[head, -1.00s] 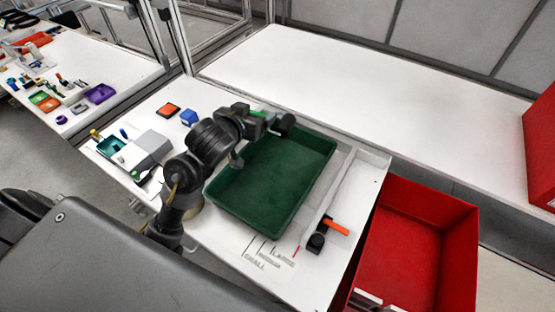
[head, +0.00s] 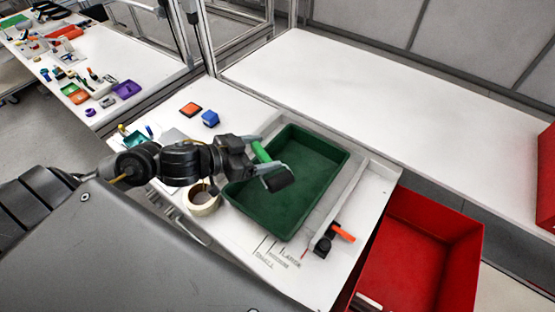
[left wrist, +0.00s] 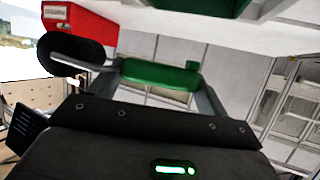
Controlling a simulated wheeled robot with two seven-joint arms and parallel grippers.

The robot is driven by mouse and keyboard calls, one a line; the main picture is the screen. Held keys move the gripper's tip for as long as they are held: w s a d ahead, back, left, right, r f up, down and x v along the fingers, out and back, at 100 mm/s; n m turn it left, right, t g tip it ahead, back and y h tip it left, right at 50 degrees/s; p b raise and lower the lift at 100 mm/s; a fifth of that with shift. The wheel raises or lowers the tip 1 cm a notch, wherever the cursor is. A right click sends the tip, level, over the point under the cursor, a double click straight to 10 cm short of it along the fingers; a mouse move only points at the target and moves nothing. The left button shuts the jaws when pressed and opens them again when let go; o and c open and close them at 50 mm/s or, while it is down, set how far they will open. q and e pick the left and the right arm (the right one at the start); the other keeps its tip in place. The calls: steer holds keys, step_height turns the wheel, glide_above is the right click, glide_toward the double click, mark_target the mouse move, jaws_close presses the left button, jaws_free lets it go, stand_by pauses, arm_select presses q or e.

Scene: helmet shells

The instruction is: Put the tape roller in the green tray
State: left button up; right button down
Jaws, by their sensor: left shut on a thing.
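The tape roller has a green handle (head: 262,152) and a black roller head (head: 279,180). My left gripper (head: 255,157) is shut on the green handle. The roller head shows in front of the left part of the green tray (head: 315,180), and its height above the tray floor is hard to tell. The tray's visible floor looks bare. In the left wrist view, the green handle (left wrist: 160,75) lies across between the fingers, with the black roller (left wrist: 72,52) to the left. A green edge (left wrist: 200,8), likely the tray, shows at the top. My right gripper is not in view.
A tape roll (head: 203,200) lies left of the tray. An orange-handled black tool (head: 330,240) lies at the tray's right. A blue block (head: 210,118) and an orange piece (head: 190,109) lie behind. A red bin (head: 425,245) stands at the right.

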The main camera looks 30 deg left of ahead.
arm_select(q)
steer(key=w+a+f+b, duration=0.1)
steer(key=w+f+b, duration=0.1)
steer(key=w+f, duration=0.2)
steer(key=w+a+f+b, duration=0.2)
steer(key=w+f+b, duration=0.1)
steer(key=f, duration=0.1)
steer(key=w+a+f+b, duration=0.2)
steer(key=w+f+b, duration=0.1)
steer(key=w+f, duration=0.1)
steer(key=shift+w+f, duration=0.25)
steer(key=shift+w, duration=0.1)
steer(key=shift+s+f+b, duration=0.1)
steer(key=shift+f+b, duration=0.3)
steer(key=shift+f, duration=0.1)
steer(key=shift+d+f, duration=0.1)
